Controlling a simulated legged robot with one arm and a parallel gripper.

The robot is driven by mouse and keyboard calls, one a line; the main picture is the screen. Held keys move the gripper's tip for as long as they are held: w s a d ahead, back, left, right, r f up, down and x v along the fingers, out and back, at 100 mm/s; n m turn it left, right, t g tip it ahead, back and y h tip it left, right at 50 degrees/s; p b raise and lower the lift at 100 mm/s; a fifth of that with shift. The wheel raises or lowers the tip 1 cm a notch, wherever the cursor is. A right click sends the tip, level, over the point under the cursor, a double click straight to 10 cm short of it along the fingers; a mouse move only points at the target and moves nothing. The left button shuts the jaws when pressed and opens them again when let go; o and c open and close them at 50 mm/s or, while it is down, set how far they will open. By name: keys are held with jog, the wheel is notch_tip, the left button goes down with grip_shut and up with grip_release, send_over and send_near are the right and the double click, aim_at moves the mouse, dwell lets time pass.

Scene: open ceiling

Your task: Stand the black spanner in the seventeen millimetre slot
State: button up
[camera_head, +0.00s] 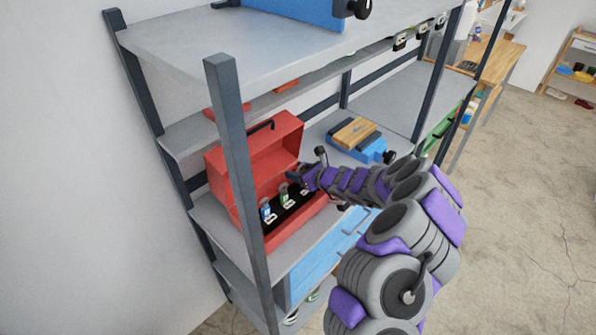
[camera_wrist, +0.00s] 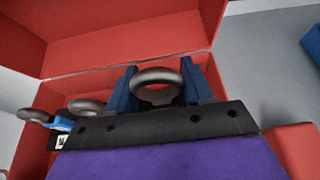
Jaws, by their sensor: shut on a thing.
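My gripper (camera_wrist: 161,82) has its two blue fingers on either side of a dark ring-ended spanner (camera_wrist: 158,97) and is shut on it. The ring end faces up; its lower part is hidden behind my gripper's black plate. In the head view my gripper (camera_head: 302,178) is at the right end of the open red toolbox (camera_head: 292,239). The toolbox holds a dark insert with labelled slots, some with coloured tags (camera_head: 266,207). I cannot read the slot sizes or tell whether the held spanner is in a slot.
Two other ring ends (camera_wrist: 36,115) show left of my gripper, near a blue tag. The toolbox's raised lid (camera_head: 255,152) stands behind. A blue vise with wooden block (camera_head: 356,131) is on the same shelf. A dark shelf post (camera_head: 232,170) stands in front at the left.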

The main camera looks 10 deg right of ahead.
jog(key=shift+f+b, duration=0.6)
jog(key=shift+f, duration=0.45)
jog(key=o, duration=1.2)
jog(key=p+v, duration=0.3)
jog(key=v, duration=1.4)
jog(key=shift+s+d, duration=0.2)
jog(key=shift+f, duration=0.1)
